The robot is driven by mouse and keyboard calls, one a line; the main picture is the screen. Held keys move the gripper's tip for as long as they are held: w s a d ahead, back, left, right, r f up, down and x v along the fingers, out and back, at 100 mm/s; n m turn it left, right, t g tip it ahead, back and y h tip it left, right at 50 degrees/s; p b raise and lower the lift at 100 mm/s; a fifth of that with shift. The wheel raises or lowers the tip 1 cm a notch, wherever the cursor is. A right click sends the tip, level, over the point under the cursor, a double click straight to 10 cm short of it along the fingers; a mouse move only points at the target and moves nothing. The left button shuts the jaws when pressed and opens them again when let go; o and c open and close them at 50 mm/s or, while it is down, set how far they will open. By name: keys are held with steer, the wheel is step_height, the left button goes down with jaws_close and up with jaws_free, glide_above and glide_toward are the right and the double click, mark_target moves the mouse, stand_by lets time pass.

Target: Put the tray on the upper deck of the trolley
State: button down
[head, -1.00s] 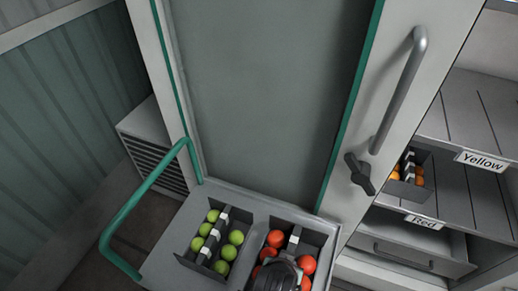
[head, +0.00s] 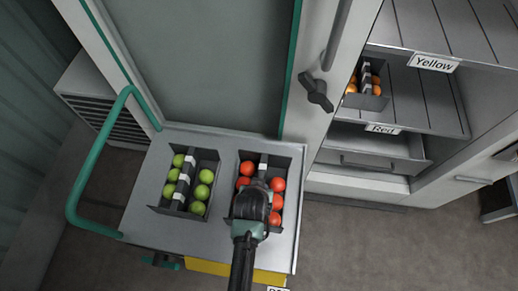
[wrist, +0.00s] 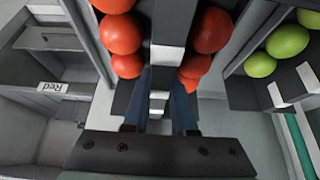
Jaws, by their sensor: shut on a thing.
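The trolley has a green handle and a grey upper deck (head: 165,237). A dark tray of red tomatoes (head: 294,155) is at the right of this deck and shows in the wrist view (wrist: 173,22). My gripper (head: 262,188) is over its middle, shut on the tray's central bar between the two rows of tomatoes; the blue fingers (wrist: 160,98) straddle the bar in the wrist view. I cannot tell whether this tray touches the deck or hangs just above it. My gripper hides part of the front row.
A tray of green tomatoes (head: 198,150) stands left of the red one on the deck. Behind is a cabinet door with a dark latch (head: 316,92). At right, shelves labelled Yellow (head: 434,63) and Red (head: 382,128) hold a tray of orange tomatoes (head: 376,101). Floor (head: 380,245) at right is clear.

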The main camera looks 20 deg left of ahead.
steer(key=shift+w+f, duration=0.15)
steer(key=shift+f, duration=0.9)
steer(key=shift+f, duration=0.2)
steer(key=c, duration=0.7)
jaws_free()
steer(key=shift+r, duration=0.25)
steer(key=p+v, duration=0.1)
steer(key=v, duration=1.1)
steer(key=shift+f, duration=0.1)
